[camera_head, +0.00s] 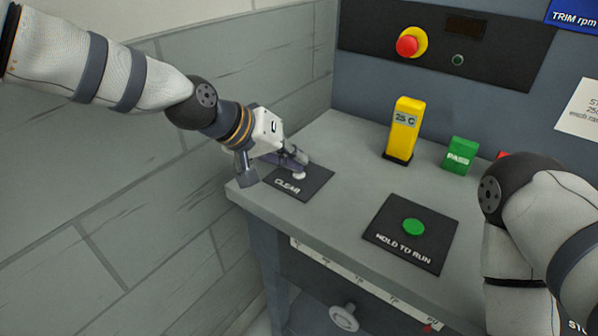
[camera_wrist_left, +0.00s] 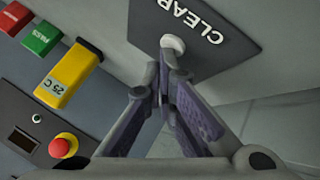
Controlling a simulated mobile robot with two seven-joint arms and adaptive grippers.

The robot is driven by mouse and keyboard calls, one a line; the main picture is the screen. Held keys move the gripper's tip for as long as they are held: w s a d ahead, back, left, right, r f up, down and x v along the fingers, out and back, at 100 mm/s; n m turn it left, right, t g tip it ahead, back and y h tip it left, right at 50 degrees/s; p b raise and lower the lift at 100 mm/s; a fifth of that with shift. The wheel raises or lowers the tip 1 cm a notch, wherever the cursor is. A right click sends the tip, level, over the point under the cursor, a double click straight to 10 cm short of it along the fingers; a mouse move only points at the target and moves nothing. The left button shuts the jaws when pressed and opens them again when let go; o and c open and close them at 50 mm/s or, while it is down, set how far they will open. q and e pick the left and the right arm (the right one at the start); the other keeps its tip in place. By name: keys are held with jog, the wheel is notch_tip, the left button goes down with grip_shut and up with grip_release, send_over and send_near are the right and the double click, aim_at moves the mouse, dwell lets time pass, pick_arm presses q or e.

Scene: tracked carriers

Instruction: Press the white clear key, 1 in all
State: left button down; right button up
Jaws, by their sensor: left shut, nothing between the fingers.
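The white clear key (camera_head: 299,175) is a small round button on a dark plate marked CLEAR (camera_head: 312,187), at the left end of the grey bench top. It also shows in the left wrist view (camera_wrist_left: 173,43), just beyond my fingertips. My left gripper (camera_head: 302,163) is shut and empty, its tips together right at the key. The tips overlap the key's edge in the left wrist view (camera_wrist_left: 168,62); I cannot tell whether they touch it. My right arm shows at the right, but its gripper is out of view.
A green button (camera_head: 413,227) sits on a HOLD TO RUN plate. A yellow 25 C block (camera_head: 403,130) and a green PASS block (camera_head: 459,155) stand behind. A red stop button (camera_head: 407,46) is on the back panel. A grey wall (camera_head: 120,190) borders the bench's left.

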pick_arm(q)
jog(key=shift+f, duration=0.2)
jog(key=shift+r, duration=0.9)
pick_arm(e)
jog(key=shift+w+r, duration=0.3)
pick_arm(q)
jog(key=shift+r+p, duration=0.8)
jog(key=shift+r, duration=1.8)
pick_arm(e)
jog(key=shift+w+r+t, duration=0.4)
jog(key=shift+w+r, duration=0.35)
jog(key=shift+w, duration=0.05)
pick_arm(q)
jog(key=shift+f, duration=0.1)
